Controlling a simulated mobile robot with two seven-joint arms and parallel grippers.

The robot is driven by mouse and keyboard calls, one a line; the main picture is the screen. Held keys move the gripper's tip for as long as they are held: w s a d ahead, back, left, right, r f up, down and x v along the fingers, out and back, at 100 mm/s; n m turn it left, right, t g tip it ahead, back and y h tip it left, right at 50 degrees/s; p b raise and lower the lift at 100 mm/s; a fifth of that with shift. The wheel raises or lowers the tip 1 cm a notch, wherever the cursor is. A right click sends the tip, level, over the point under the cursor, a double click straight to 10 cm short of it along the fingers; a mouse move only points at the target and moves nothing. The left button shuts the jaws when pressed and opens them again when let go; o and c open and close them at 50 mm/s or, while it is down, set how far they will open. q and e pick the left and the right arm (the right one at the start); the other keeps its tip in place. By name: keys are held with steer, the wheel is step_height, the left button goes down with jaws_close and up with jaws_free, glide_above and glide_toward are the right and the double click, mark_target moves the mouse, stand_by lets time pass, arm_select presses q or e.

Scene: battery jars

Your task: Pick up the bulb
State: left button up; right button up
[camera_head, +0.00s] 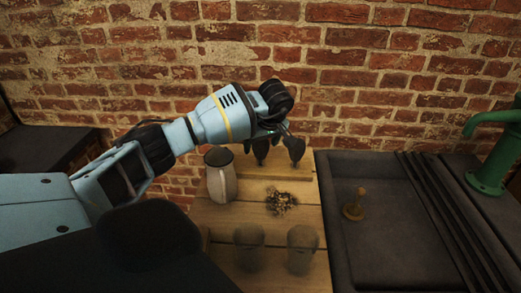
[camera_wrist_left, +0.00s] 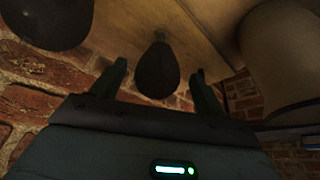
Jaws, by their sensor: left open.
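Two dark, rounded bulbs show at the back of the wooden table, a left one (camera_head: 261,150) and a right one (camera_head: 295,148), partly hidden by my left gripper (camera_head: 276,130). In the left wrist view, one dark bulb (camera_wrist_left: 157,72) lies between the two finger lines. Another dark bulb (camera_wrist_left: 48,20) is at the upper left, outside the fingers. My left gripper is open and empty. I cannot tell how far the fingertips are from the bulb. My right gripper is not in view.
A grey mug (camera_head: 221,180) stands left of the bulbs. A pile of small bits (camera_head: 281,200) lies mid-table. Two dark, see-through jars, left (camera_head: 249,245) and right (camera_head: 302,247), stand in front. A dark sink (camera_head: 385,240) and green pump (camera_head: 492,160) are right; a brick wall (camera_head: 350,75) is behind.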

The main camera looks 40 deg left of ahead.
arm_select(q)
steer(key=shift+x, duration=1.45)
steer(key=shift+w, duration=0.1)
steer(key=shift+c, duration=0.2)
steer(key=c, duration=1.1)
steer(key=shift+r, duration=0.1)
steer(key=shift+c, duration=0.2)
